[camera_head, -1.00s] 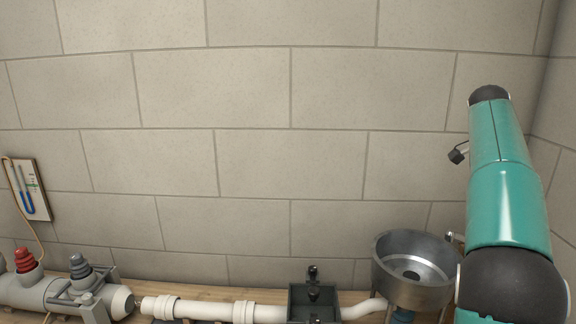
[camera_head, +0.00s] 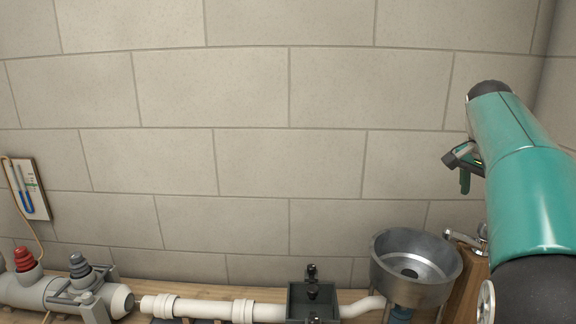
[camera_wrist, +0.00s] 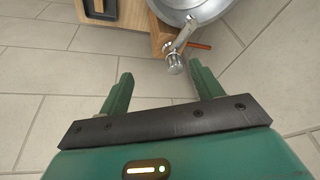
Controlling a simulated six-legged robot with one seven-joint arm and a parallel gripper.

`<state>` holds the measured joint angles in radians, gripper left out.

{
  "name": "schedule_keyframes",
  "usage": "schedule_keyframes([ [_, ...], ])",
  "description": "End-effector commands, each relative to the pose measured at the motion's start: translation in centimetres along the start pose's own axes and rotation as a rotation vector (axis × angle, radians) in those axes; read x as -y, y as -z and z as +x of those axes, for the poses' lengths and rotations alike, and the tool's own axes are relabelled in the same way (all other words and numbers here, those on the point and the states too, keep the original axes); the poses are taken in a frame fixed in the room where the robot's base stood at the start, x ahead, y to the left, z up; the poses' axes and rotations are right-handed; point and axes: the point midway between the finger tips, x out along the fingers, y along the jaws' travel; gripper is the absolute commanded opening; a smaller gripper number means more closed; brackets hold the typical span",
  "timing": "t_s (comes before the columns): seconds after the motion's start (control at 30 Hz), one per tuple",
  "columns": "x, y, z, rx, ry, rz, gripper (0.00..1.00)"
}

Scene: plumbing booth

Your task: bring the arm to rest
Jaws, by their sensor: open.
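My gripper is at the right of the head view (camera_head: 464,168), partly hidden behind my teal arm and in front of the block wall. In the wrist view my gripper (camera_wrist: 158,88) shows two green fingers spread wide apart. Nothing is between the fingers, and they touch nothing that I can see. My arm is bent and raised above the right end of the bench.
A metal basin (camera_head: 416,262) stands at the bench's right, with the tap (camera_head: 462,238) beside it. White pipe (camera_head: 210,309), a dark box (camera_head: 313,300) and a grey pipe with red and grey plugs (camera_head: 40,290) line the bench. A gauge (camera_head: 27,188) hangs left. The wall's middle is clear.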

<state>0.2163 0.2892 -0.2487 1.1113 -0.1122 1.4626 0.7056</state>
Motion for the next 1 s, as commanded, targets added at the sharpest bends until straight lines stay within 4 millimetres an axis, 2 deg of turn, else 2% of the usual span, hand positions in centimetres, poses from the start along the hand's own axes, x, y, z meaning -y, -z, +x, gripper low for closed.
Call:
schedule_keyframes([
  [0.03, -0.4, -1.6, -0.8, 0.007, 0.028, -0.043, 0.65],
  [0.2, -1.5, -7.3, -2.0, 0.02, 0.118, -0.218, 0.65],
  [0.47, -4.1, -17.3, -2.4, 0.012, 0.245, -0.496, 0.65],
  [0.67, -7.0, -25.4, -1.1, -0.018, 0.328, -0.71, 0.65],
  [0.8, -9.6, -31.0, 0.7, -0.051, 0.376, -0.858, 0.65],
  [0.9, -11.3, -34.4, 2.3, -0.077, 0.402, -0.952, 0.65],
  [1.0, -12.7, -36.7, 3.7, -0.098, 0.417, -1.02, 0.65],
])
